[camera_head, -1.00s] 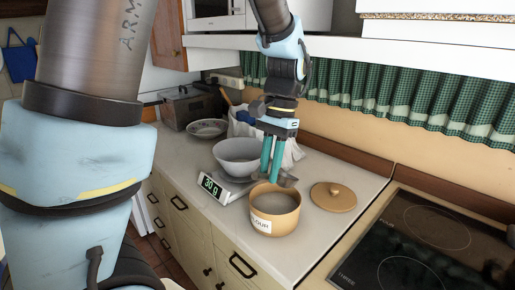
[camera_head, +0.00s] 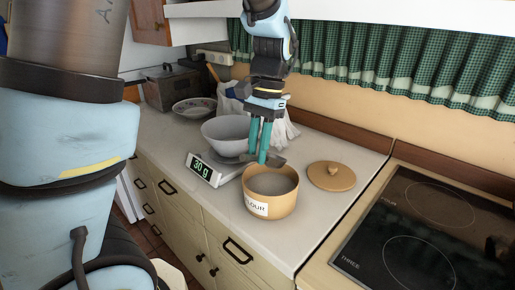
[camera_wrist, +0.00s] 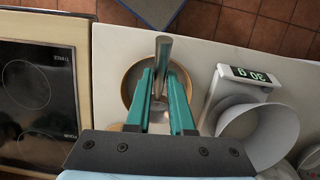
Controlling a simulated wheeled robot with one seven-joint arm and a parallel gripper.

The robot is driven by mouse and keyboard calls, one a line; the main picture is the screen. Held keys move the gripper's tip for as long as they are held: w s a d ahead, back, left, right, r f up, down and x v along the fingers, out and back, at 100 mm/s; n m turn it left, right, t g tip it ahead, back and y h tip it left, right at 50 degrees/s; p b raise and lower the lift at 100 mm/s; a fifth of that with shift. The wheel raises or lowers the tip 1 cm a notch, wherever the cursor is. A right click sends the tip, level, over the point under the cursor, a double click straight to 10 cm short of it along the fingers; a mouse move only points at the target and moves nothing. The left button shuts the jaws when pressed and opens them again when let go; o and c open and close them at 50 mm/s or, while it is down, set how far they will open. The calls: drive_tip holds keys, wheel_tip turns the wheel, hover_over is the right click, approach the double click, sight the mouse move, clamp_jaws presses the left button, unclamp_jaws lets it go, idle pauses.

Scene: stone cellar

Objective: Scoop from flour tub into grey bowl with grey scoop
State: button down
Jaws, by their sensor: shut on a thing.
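My gripper (camera_head: 261,158) is shut on the grey scoop (camera_head: 277,160), its teal fingers pointing down at the back rim of the flour tub. The tan tub (camera_head: 268,207) has a FLOUR label and stands open on the counter. In the wrist view the scoop (camera_wrist: 163,48) shows as a grey bar between the fingers, over the tub (camera_wrist: 128,78). I cannot tell whether the scoop holds flour. The grey bowl (camera_head: 222,138) sits on a scale (camera_head: 203,170) reading 30 g, left of my gripper. The bowl's inside is mostly hidden in the head view.
A tan lid (camera_head: 331,177) lies right of the tub. A black hob (camera_head: 420,235) is further right. Behind the bowl are a patterned dish (camera_head: 194,108), a white sack (camera_head: 288,132) and a dark metal box (camera_head: 170,90). The front counter strip is clear.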

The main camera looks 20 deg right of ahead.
drive_tip(key=w+d+b+x, duration=0.1)
drive_tip(key=b+x, duration=0.3)
drive_tip(key=x, duration=0.4)
drive_tip(key=shift+w+d+f, duration=0.15)
drive_tip(key=shift+w+d, duration=0.05)
drive_tip(key=shift+d, duration=0.4)
idle(0.6)
drive_tip(key=shift+s+a+r+p+v, duration=0.1)
drive_tip(key=shift+s+a+p+v, duration=0.15)
drive_tip(key=shift+p+v, duration=1.2)
drive_tip(key=shift+s+a+r+p+v, duration=0.1)
drive_tip(key=shift+a+p+v, duration=0.2)
drive_tip(key=shift+p+v, duration=1.2)
drive_tip(key=shift+s+a+r+p+v, duration=0.1)
drive_tip(key=shift+s+a+p+v, duration=0.15)
drive_tip(key=shift+p+v, duration=1.2)
drive_tip(key=shift+a+b, duration=0.1)
drive_tip(key=shift+b, duration=0.35)
drive_tip(key=shift+s+a+t+h+b, duration=0.1)
drive_tip(key=shift+a+t+h+b, duration=0.15)
drive_tip(key=shift+h+b, duration=0.2)
drive_tip(key=shift+s+a+r+t+h+b, duration=0.25)
drive_tip(key=shift+t+h+b, duration=0.15)
drive_tip(key=shift+b, duration=0.2)
drive_tip(key=shift+r, duration=0.1)
